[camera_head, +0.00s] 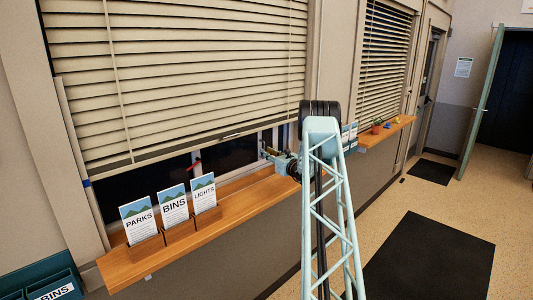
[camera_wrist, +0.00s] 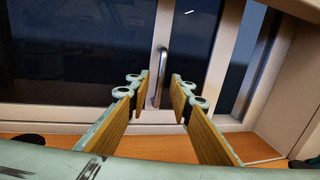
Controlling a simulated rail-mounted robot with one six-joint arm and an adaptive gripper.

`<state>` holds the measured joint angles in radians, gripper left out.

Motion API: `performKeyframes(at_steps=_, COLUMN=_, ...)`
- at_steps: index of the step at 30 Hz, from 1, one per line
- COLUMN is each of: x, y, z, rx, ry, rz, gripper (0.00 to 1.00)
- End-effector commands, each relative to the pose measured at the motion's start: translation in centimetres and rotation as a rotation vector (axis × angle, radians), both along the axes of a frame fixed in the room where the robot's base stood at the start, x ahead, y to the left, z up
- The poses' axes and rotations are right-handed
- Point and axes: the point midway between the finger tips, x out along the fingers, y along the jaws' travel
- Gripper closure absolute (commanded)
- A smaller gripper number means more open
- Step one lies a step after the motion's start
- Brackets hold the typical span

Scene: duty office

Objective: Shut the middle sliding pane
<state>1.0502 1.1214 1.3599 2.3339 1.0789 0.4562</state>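The pane with a slim upright metal handle (camera_wrist: 162,66) fills the middle of the wrist view; its dark glass (camera_wrist: 85,50) lies left of the handle. The handle is on the pane's pale upright frame (camera_wrist: 184,40). My gripper (camera_wrist: 160,80) is open, with one finger on each side of the handle's lower part; I cannot tell whether either touches it. A dark strip (camera_wrist: 240,55) shows right of the frame; I cannot tell whether it is glass or an opening. In the head view my gripper (camera_head: 272,155) is at the window, below the blind.
A lowered blind (camera_head: 190,70) covers the upper window. A wooden ledge (camera_head: 235,209) runs below, bearing leaflet holders marked PARKS (camera_head: 140,222), BINS (camera_head: 174,206) and LIGHTS (camera_head: 204,194). A red item (camera_head: 196,165) shows at the window.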

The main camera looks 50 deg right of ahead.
Motion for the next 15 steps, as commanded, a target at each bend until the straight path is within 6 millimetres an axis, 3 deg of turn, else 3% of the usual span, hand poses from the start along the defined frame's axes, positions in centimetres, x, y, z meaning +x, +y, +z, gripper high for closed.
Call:
performKeyframes(at_steps=12, x=0.4, y=-0.15, z=-0.04, rx=0.0, ry=0.001, rz=0.0, gripper=0.8)
performKeyframes(at_steps=15, x=0.4, y=-0.15, z=-0.04, rx=0.0, ry=0.001, rz=0.0, gripper=0.87)
